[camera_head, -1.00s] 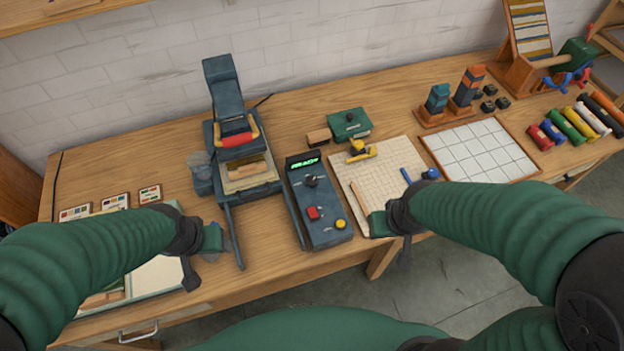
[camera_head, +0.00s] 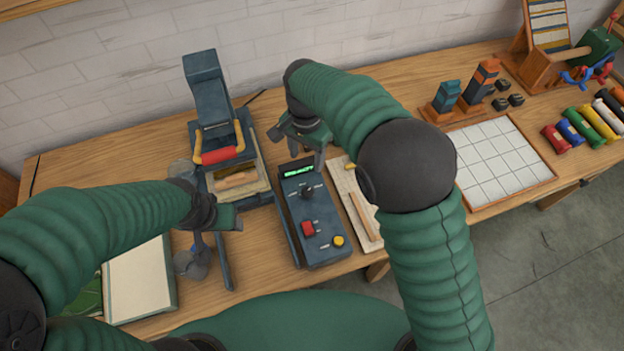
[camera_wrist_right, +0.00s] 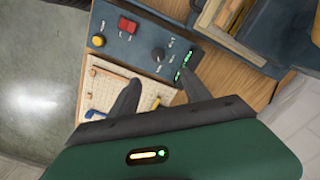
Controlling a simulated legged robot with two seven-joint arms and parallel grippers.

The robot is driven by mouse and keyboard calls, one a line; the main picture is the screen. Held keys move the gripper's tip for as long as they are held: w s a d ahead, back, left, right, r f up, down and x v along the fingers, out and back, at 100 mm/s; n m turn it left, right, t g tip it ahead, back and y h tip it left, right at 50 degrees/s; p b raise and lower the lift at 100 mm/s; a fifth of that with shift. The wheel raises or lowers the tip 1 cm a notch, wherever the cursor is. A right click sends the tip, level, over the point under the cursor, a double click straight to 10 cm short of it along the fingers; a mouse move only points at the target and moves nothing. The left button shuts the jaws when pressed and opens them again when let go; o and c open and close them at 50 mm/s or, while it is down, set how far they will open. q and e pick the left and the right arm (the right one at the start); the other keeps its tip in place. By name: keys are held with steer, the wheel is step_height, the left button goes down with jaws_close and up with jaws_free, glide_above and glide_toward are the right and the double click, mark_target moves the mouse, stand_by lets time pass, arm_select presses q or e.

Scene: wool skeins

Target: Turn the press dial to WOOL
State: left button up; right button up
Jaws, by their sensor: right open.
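The press dial (camera_head: 307,192) is a dark round knob on the slate-blue control box (camera_head: 318,240), just below a small green-lit display (camera_head: 298,173). It also shows in the right wrist view (camera_wrist_right: 157,54), with small white labels around it too blurred to read. My right gripper (camera_head: 301,152) is open and empty above the display end of the box. In the right wrist view, its two dark fingers (camera_wrist_right: 160,77) point toward the dial, one to each side, apart from it. My left gripper (camera_head: 226,217) hangs left of the box; its jaw opening is unclear.
The press (camera_head: 208,90) with a red-and-yellow handle stands left of the box. The box also carries a red switch (camera_head: 309,229) and a yellow button (camera_head: 338,241). A grid board (camera_head: 352,205) lies close on the right, partly hidden by my right arm.

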step_height(320, 180, down, 3)
steer(key=s, duration=0.2)
steer(key=p, duration=0.2)
glide_toward(307, 190)
step_height(307, 190, down, 6)
steer(key=shift+w+d+r, duration=0.1)
steer(key=shift+w+r, duration=0.05)
steer(key=shift+r, duration=0.1)
steer(key=shift+s+f, duration=0.25)
steer(key=shift+f, duration=0.9)
steer(key=shift+s+f, duration=0.25)
steer(key=shift+f, duration=0.1)
steer(key=shift+w+f, duration=0.1)
steer(key=shift+w, duration=0.1)
steer(key=shift+c, duration=0.9)
arm_select(q)
steer(key=v, duration=0.3)
steer(key=shift+s+f, duration=0.1)
steer(key=shift+s, duration=0.05)
arm_select(e)
jaws_close()
